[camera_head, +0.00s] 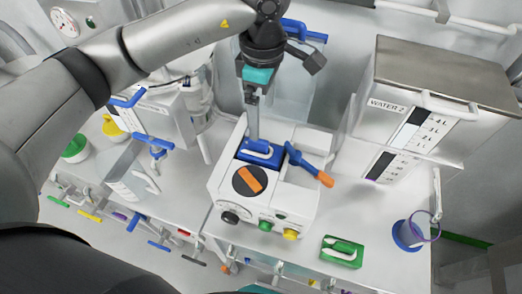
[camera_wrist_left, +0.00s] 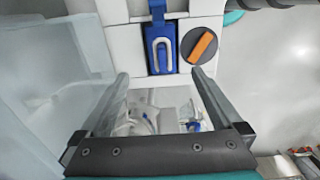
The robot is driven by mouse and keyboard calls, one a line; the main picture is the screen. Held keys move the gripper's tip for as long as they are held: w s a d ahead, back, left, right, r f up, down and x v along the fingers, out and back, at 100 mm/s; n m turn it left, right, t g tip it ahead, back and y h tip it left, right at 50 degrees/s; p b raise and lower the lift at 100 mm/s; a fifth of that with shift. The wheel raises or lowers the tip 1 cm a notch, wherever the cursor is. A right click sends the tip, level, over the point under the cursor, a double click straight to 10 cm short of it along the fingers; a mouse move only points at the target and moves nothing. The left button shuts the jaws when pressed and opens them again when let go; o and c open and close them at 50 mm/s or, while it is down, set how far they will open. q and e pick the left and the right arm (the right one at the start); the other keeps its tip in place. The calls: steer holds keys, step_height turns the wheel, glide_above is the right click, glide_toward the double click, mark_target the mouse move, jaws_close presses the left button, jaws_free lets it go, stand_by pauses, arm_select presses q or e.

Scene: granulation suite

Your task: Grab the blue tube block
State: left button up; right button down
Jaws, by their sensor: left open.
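The blue tube block (camera_head: 262,154), a blue block with a white looped tube on its face, sits in the top of a white machine (camera_head: 232,205). It also shows in the left wrist view (camera_wrist_left: 152,62), just beyond the fingertips and between their lines. My left gripper (camera_head: 254,136) points down at the back edge of the block. In the left wrist view its two fingers (camera_wrist_left: 160,76) are wide apart with nothing between them. I cannot tell the exact gap to the block. My right gripper is not in view.
An orange and black dial (camera_head: 249,181) sits beside the block, and a blue lever with an orange end (camera_head: 308,164) stands on its right. A green block (camera_head: 342,251) lies on the bench at the right front. The steel water tank (camera_head: 428,100) stands at the right.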

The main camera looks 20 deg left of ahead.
mark_target(261, 140)
arm_select(q)
step_height(261, 140, down, 6)
steer(key=shift+r, duration=0.15)
step_height(261, 140, down, 5)
steer(key=shift+s+a+f+p, duration=0.1)
steer(key=shift+s+p, duration=0.05)
steer(key=shift+p, duration=0.25)
steer(key=c, duration=1.5)
steer(key=shift+c, duration=0.3)
steer(key=shift+r, duration=0.25)
